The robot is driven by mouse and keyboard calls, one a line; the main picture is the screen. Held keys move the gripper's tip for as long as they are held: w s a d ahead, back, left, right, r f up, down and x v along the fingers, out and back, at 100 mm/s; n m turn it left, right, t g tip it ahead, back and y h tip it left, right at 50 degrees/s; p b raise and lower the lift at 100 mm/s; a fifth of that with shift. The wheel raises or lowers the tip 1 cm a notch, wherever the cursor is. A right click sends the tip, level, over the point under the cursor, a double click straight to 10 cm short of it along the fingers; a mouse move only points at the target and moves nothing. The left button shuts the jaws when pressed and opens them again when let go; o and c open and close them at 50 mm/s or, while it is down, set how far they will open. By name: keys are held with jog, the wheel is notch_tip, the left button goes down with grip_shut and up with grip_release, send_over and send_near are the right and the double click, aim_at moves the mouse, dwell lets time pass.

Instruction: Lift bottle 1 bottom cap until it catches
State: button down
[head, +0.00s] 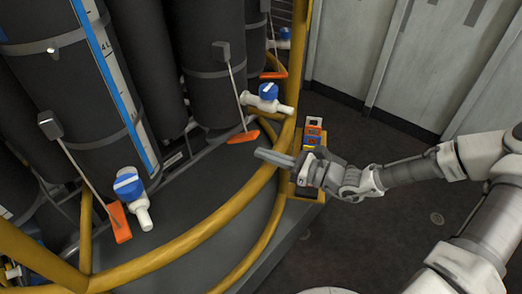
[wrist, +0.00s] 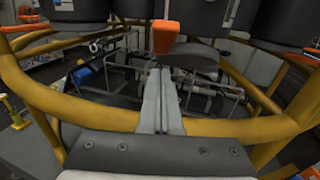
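Several dark bottles stand in a round rack in the head view; I cannot read which is bottle 1. One bottle (head: 213,75) has a thin rod beside it ending in an orange paddle (head: 243,136). An orange piece also shows in the wrist view (wrist: 163,38), below a dark bottle and just beyond my fingertips. No bottom cap can be clearly told apart from these parts. My gripper (head: 262,155) points left over the yellow rail, below and right of that paddle. Its fingers (wrist: 160,75) lie side by side, shut, with nothing visible between them, apart from the orange piece.
A curved yellow rail (head: 190,243) rings the rack, and my gripper reaches across it. White valves with blue knobs (head: 268,90) (head: 128,184) stick out near the bottles. An orange and blue block (head: 313,130) stands behind my wrist. Grey floor lies open at right.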

jog(key=p+v, duration=0.2)
jog(key=v, duration=0.6)
jog(key=shift+d+p, duration=0.15)
jog(key=shift+p, duration=0.25)
jog(key=shift+s, duration=0.1)
